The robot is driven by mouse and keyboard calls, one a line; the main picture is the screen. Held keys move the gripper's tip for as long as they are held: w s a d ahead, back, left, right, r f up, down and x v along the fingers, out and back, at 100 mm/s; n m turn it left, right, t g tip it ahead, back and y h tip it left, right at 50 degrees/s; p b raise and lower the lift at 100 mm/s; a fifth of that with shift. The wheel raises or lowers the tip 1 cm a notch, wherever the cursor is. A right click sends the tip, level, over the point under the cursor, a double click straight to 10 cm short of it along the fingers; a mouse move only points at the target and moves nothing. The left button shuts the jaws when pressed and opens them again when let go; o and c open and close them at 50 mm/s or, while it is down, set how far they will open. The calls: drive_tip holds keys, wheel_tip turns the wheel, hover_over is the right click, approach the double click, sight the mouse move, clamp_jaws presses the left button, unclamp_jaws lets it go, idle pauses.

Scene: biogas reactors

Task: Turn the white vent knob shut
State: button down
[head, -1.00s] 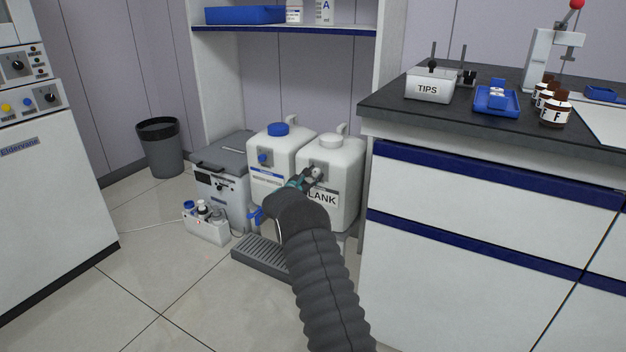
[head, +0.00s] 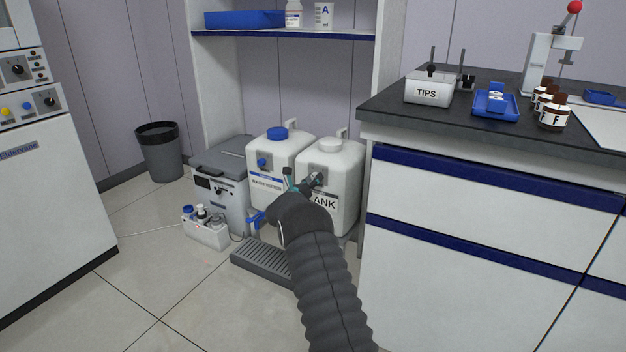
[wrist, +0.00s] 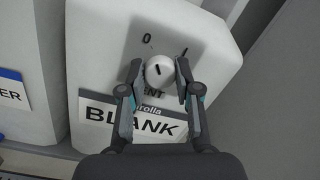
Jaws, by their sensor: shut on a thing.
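The white vent knob (wrist: 160,72) is on the front of the white BLANK container (wrist: 195,30), above its label. A short dark line on the knob stands nearly upright in the wrist view. A printed 0 is above it to the left and a slanted mark above it to the right. My gripper (wrist: 158,80) is shut on the knob, one finger on each side. In the head view, my gripper (head: 303,182) is at the front of the BLANK container (head: 345,165), and the knob is mostly hidden by the fingers.
A wash water container (head: 265,165) with a blue cap stands close on the left, with a grey box (head: 222,170) beyond it. A grey grate (head: 262,258) lies on the floor in front. The bench cabinet (head: 450,230) is close on the right.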

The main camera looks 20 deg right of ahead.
drive_tip(key=shift+n, duration=1)
drive_tip(key=c, duration=0.8)
unclamp_jaws()
drive_tip(key=shift+d, duration=0.1)
drive_tip(key=shift+a, duration=0.2)
drive_tip(key=v, duration=1.1)
drive_tip(key=shift+s+a+f, duration=0.1)
drive_tip(key=shift+s+a, duration=0.15)
drive_tip(key=shift+s, duration=0.15)
